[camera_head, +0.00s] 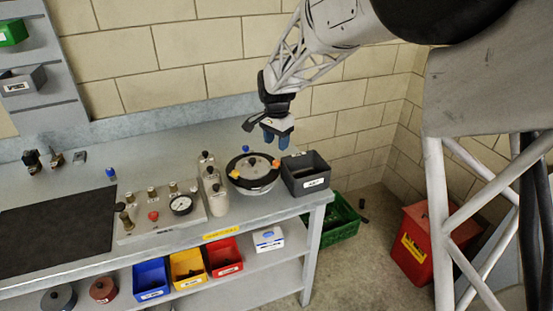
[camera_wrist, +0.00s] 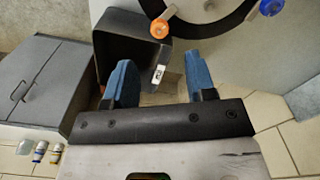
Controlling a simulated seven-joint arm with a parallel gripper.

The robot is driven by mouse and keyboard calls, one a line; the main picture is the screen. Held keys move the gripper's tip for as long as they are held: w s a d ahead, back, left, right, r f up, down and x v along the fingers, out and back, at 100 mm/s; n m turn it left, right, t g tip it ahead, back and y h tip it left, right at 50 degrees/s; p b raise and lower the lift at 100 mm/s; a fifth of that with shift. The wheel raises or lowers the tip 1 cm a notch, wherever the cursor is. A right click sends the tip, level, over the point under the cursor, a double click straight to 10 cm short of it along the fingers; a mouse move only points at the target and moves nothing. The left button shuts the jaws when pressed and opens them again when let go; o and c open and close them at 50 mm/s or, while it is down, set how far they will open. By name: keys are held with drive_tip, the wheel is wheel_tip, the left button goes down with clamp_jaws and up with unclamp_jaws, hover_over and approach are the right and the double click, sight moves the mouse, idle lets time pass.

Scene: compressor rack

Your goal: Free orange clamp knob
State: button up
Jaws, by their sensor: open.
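A round vessel with a black clamp ring (camera_head: 238,161) stands near the right end of the bench.
A dark grey bin (camera_head: 305,182) stands close to the vessel's right. Pale bottles (camera_head: 216,196) and a gauge panel (camera_head: 135,228) stand to its left. A green crate (camera_head: 340,222) and a red bin (camera_head: 408,258) are on the floor. There is free air above the vessel.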

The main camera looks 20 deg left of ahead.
sight(277, 161)
drive_tip(key=shift+f, duration=3.55)
drive_tip(key=c, duration=0.9)
drive_tip(key=shift+c, duration=0.2)
